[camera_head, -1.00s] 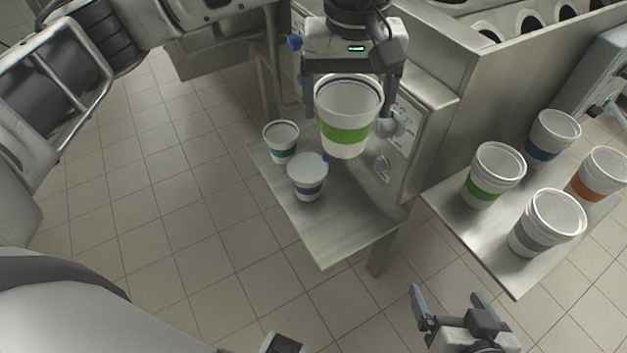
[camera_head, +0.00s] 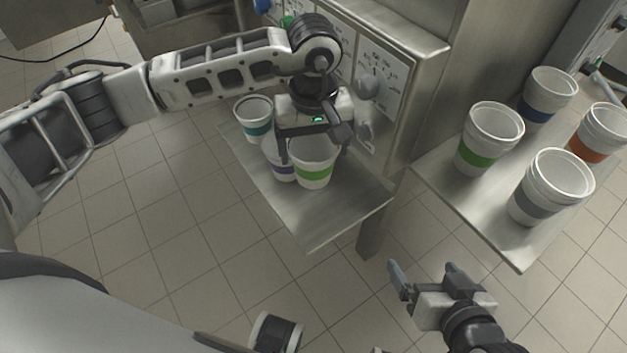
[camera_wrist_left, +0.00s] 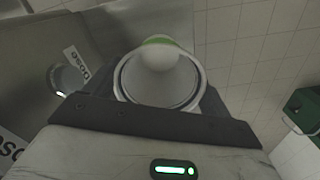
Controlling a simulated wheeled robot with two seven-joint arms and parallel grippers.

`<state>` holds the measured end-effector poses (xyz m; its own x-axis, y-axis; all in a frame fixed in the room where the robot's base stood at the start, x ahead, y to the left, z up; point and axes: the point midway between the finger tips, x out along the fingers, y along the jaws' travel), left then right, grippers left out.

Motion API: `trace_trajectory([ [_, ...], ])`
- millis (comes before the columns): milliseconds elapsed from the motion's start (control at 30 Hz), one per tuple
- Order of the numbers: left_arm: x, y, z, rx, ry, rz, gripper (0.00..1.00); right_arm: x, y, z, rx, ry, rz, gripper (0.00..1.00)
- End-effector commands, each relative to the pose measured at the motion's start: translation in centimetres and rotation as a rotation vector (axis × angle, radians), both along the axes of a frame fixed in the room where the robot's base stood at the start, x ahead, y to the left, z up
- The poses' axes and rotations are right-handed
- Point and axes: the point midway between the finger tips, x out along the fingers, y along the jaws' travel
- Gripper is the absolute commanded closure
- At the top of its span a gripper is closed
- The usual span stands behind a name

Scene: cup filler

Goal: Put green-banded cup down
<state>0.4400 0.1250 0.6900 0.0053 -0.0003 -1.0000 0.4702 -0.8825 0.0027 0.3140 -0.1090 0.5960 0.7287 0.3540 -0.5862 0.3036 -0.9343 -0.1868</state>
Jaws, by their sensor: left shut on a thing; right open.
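The green-banded cup (camera_head: 313,176) is white and roughly upright over the left steel shelf (camera_head: 335,215). My left gripper (camera_head: 314,147) is shut on it, one finger on each side near its top. I cannot tell whether its base touches the shelf. In the left wrist view the cup (camera_wrist_left: 160,95) shows its round rim between the fingers, with some green beyond it. A purple-banded cup (camera_head: 281,168) stands close on its left, partly hidden by the gripper and the held cup. My right gripper (camera_head: 427,278) is open and empty, in front of the shelves.
A teal-banded cup (camera_head: 254,121) stands at the shelf's back left. The machine panel with knobs (camera_head: 375,85) rises behind. The right shelf (camera_head: 462,206) bears green- (camera_head: 488,138), blue- (camera_head: 547,95), orange- (camera_head: 597,132) and grey-banded (camera_head: 550,187) cups. The left shelf's front is clear.

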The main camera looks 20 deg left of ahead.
Motion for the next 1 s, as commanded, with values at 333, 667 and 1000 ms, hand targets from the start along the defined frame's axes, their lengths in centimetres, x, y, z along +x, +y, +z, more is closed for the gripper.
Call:
trace_trajectory([
  [333,0.0,0.0,-5.9,0.0,0.0,0.0,0.41,-0.1,0.4,-1.8,0.0,0.034,0.016,0.09],
  [667,-0.1,-0.1,-9.8,0.0,0.002,0.0,0.41,0.2,0.6,-2.7,0.002,0.048,0.024,0.09],
  [1000,0.0,0.0,-10.3,0.0,-0.001,0.0,0.41,0.4,0.7,-2.9,0.002,0.047,0.027,0.09],
])
